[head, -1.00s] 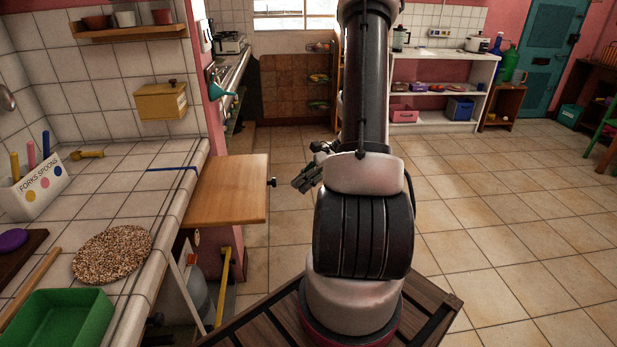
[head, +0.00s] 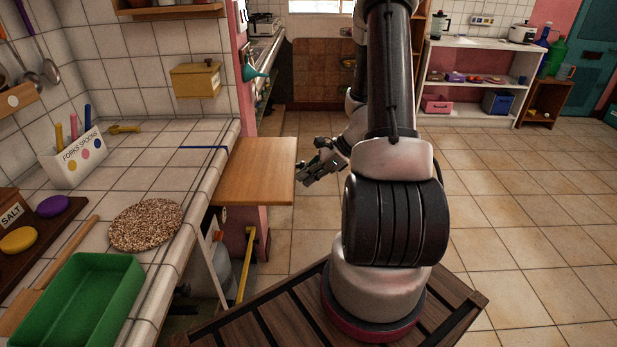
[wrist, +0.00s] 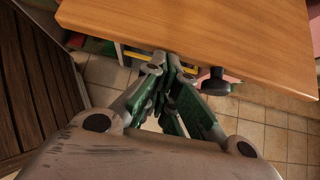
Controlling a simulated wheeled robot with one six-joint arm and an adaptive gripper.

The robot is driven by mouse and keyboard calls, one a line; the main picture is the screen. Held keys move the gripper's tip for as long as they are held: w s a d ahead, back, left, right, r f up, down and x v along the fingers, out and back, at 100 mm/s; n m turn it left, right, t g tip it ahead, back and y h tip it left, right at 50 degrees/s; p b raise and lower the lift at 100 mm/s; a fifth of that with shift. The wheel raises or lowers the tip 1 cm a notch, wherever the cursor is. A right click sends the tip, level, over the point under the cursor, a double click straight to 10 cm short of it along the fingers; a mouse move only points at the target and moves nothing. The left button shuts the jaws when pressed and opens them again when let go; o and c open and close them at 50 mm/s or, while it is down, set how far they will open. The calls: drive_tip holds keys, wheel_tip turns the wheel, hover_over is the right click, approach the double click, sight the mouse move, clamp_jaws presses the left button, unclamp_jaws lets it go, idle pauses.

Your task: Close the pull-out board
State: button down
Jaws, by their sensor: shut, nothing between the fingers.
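The pull-out board (head: 254,170) is a flat wooden panel sticking out from the tiled counter's front edge in the head view. It also fills the top of the wrist view (wrist: 205,32). A dark round knob (wrist: 215,84) shows on its outer edge in the wrist view; in the head view my gripper's side hides or crowds it. My gripper (head: 304,176) is just right of the board's outer edge. In the wrist view my gripper (wrist: 171,62) has its fingers together, empty, pointing at the board's edge, left of the knob. I cannot tell whether the fingertips touch the edge.
The tiled counter (head: 190,190) carries a green tray (head: 82,300), a round speckled mat (head: 146,224) and a cutlery box (head: 75,158). A yellow-framed object (head: 247,262) stands beneath the board. Open tiled floor (head: 520,220) lies to the right.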

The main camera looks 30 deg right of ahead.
drive_tip(key=w+a, duration=0.3)
drive_tip(key=a, duration=0.2)
drive_tip(key=w+a, duration=0.3)
drive_tip(key=a, duration=0.2)
drive_tip(key=w+a, duration=0.4)
drive_tip(key=a, duration=0.1)
drive_tip(key=d, duration=0.1)
drive_tip(key=s+d, duration=0.2)
drive_tip(key=d, duration=0.1)
drive_tip(key=shift+s+r, duration=0.25)
drive_tip(key=shift+r, duration=0.05)
drive_tip(key=v, duration=0.8)
drive_tip(key=shift+r, duration=0.1)
approach(261, 165)
drive_tip(key=s+d, duration=0.3)
drive_tip(key=shift+m, duration=0.3)
drive_tip(key=x, duration=1)
drive_tip(key=shift+w, duration=0.25)
drive_tip(key=shift+w+a, duration=1.05)
drive_tip(key=shift+a, duration=0.2)
drive_tip(key=shift+w+a, duration=0.25)
drive_tip(key=shift+a, duration=0.1)
